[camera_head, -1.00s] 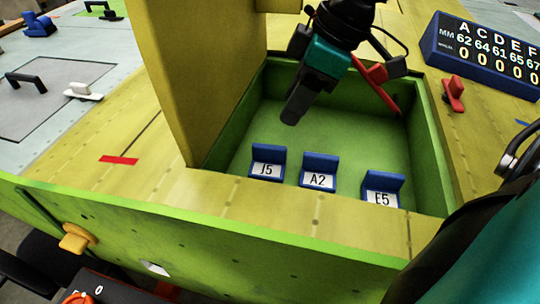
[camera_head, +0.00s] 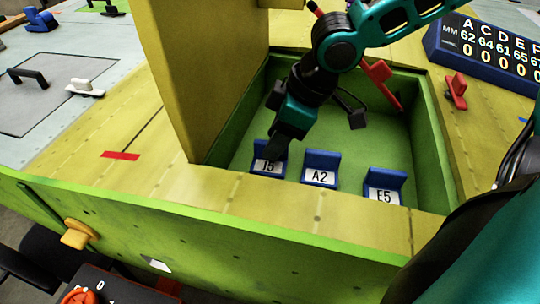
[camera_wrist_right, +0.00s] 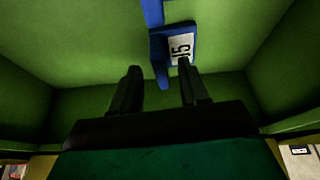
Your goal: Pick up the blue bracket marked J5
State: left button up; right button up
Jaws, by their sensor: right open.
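The blue bracket marked J5 (camera_head: 262,163) stands on the green floor of the bay, the leftmost of three brackets. Its upper part and label are partly covered by my right gripper (camera_head: 276,152) in the head view. In the right wrist view the J5 bracket (camera_wrist_right: 178,46) lies just beyond the fingertips. Its upright blue plate lines up with the gap between the fingers, and its label is near the right finger. My right gripper, also in the wrist view (camera_wrist_right: 158,75), is open with nothing between its fingers. My left gripper is out of view.
Blue brackets A2 (camera_head: 320,168) and E5 (camera_head: 384,186) stand to the right of J5. Green bay walls (camera_head: 428,130) and a tall yellow panel (camera_head: 190,80) enclose the spot. A red clamp (camera_head: 380,82) is at the bay's back.

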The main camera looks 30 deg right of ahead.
jog(key=shift+w+a+f, duration=0.1)
jog(key=shift+a+f, duration=0.1)
jog(key=shift+f, duration=0.3)
grip_shut()
